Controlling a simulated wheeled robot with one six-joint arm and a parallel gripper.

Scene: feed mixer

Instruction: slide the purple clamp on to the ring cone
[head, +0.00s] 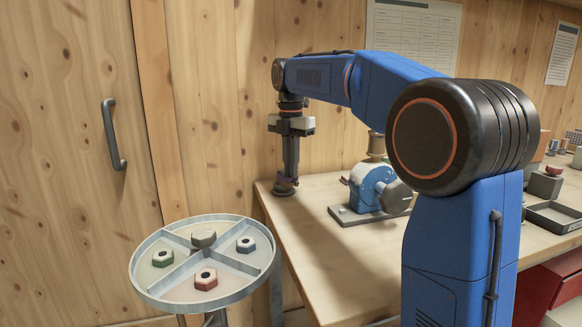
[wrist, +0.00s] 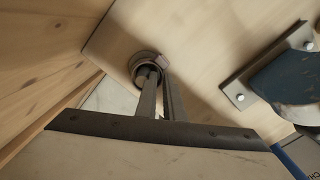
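Right below is the ring cone, a dark round base (head: 285,189) standing on the bench. In the wrist view my fingers (wrist: 157,76) reach to a round, dull pinkish ring (wrist: 148,60) at the bench edge. The fingers partly hide the clamp and cone. I cannot tell whether the clamp is around the cone or just above it.
A blue machine (head: 372,188) on a grey plate stands on the workbench (head: 330,258) to the right of the gripper. A round divided tray (head: 150,290) with green, red and blue hex nuts stands in front. The wooden wall (head: 215,120) is close behind.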

